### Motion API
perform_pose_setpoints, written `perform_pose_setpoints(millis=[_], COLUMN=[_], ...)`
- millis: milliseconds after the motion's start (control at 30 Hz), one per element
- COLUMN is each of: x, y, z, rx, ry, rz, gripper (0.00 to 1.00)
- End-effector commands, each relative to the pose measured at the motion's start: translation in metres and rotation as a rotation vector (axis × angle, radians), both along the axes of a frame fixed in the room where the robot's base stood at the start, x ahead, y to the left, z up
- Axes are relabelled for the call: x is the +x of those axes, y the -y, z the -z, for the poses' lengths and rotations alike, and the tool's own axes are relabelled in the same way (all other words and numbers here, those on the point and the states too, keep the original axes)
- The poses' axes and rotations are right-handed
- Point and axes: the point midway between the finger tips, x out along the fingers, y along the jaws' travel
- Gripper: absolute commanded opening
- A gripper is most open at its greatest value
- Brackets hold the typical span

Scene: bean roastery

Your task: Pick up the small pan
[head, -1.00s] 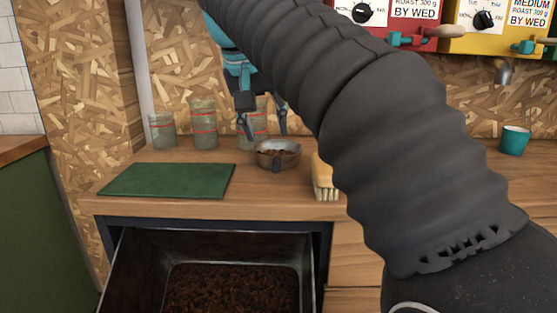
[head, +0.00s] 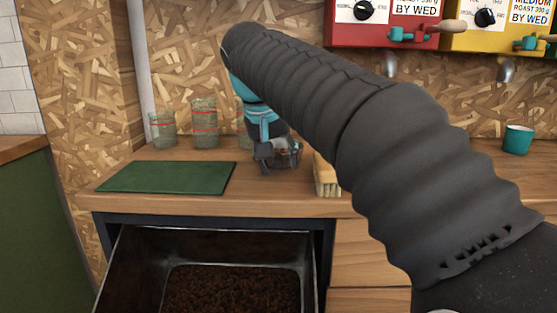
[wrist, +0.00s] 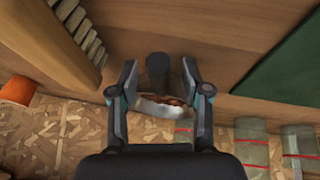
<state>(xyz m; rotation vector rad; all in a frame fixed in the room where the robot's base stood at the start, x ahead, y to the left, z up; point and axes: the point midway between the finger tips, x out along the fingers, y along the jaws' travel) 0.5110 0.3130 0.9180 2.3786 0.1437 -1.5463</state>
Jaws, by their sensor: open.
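The small pan (head: 291,158) stands on the wooden counter, mostly hidden behind my gripper (head: 276,161) in the head view. In the wrist view my gripper (wrist: 159,72) is open, with one finger on each side of the pan's dark, stubby handle (wrist: 158,70). Gaps show between the handle and both fingers. The pan's pale rim and brown contents (wrist: 163,104) show beyond the handle, partly covered by the fingers.
A brush (head: 326,177) lies close to the right of the pan. Glass jars (head: 204,124) stand behind and left. A green mat (head: 165,178) lies at left. Below, an open drawer (head: 130,262) holds dark beans. A teal cup (head: 518,140) stands far right.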

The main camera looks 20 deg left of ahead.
Motion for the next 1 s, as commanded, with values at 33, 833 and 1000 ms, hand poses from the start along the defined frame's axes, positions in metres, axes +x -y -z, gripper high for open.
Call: perform_pose_setpoints(millis=[33,833,1000], x=[0.0,0.0,0.0], y=[0.0,0.0,-0.001], z=[0.0,-0.008,-0.03], rx=[0.0,0.0,0.001], ry=[0.0,0.001,0.002], rz=[0.0,0.0,-0.001], gripper=[0.48,0.0,0.0])
